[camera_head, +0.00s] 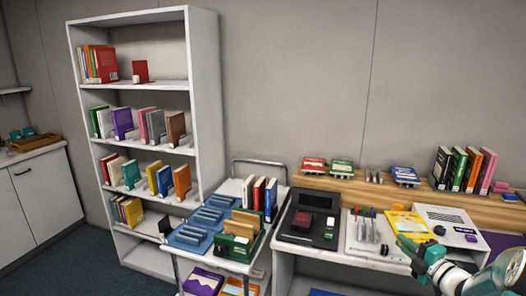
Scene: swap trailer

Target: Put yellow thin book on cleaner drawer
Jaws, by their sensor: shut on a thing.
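The yellow thin book (407,222) shows at the right of the desk, tilted, with a pale patch on its cover. My gripper (404,242) reaches in from the lower right and is shut on the book's near edge. The fingertips are small here, and whether the book touches the desk I cannot tell. A white box-like unit (438,214) with dark and purple marks stands just right of the book; it may be the cleaner drawer, but its label is too small to read.
A white tray (356,246) with pens and tools lies left of the book, beside a black device (299,238). Several upright books stand on the wooden ledge (432,190) behind. A cart with blue racks (188,238) and a tall white bookshelf (206,130) stand left.

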